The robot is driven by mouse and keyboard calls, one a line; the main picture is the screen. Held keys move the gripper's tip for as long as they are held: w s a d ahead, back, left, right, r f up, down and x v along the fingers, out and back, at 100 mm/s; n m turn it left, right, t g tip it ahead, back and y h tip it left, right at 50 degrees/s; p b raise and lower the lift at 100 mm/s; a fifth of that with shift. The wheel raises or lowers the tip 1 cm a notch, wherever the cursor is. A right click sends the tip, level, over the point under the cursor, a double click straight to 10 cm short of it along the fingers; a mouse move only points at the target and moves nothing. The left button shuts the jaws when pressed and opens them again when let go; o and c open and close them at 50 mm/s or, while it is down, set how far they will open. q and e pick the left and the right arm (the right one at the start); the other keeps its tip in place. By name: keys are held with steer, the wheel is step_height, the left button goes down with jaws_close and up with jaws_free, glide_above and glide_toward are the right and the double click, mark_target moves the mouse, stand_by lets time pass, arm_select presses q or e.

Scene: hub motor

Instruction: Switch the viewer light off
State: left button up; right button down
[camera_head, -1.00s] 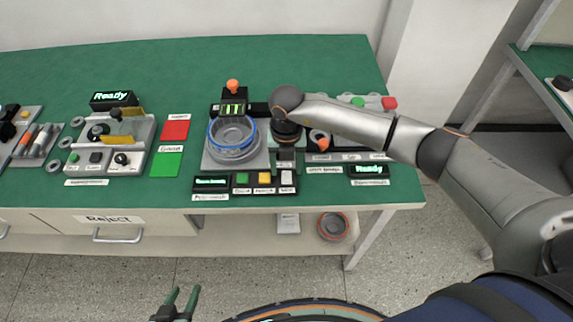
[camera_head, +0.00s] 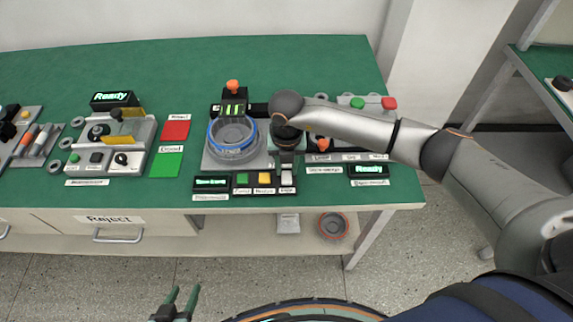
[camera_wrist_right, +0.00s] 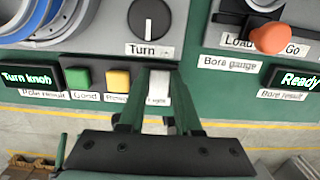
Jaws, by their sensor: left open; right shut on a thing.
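The white light switch (camera_wrist_right: 159,88) is at the right end of the button row at the table's front, and its label is partly hidden. My right gripper (camera_wrist_right: 161,97) has a finger on each side of it and is shut on it. In the head view the right gripper (camera_head: 287,173) is over the same switch, which is mostly covered. The viewer (camera_head: 234,109) shows bright green stripes behind the grey part with a blue ring (camera_head: 218,133). My left gripper (camera_head: 178,302) is open and empty, in front of the table.
Green (camera_wrist_right: 78,79) and yellow (camera_wrist_right: 118,80) buttons sit just left of the switch, beside a "Turn knob" display (camera_wrist_right: 32,78). A black knob (camera_wrist_right: 149,19) is behind it. An orange knob (camera_wrist_right: 270,38) and a "Ready" display (camera_wrist_right: 297,79) are to the right.

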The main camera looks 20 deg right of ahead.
steer(key=shift+s+t, duration=0.15)
steer(key=shift+t, duration=0.25)
steer(key=shift+s+t+h+b, duration=0.1)
steer(key=shift+t+h+b, duration=0.25)
steer(key=shift+t, duration=0.25)
steer(key=shift+r+t, duration=0.15)
steer(key=shift+t, duration=0.15)
steer(key=c, duration=0.6)
jaws_free()
steer(key=shift+a, duration=0.1)
steer(key=b+v, duration=0.1)
steer(key=v, duration=1.1)
steer(key=shift+r, duration=0.25)
steer(key=shift+s, duration=0.15)
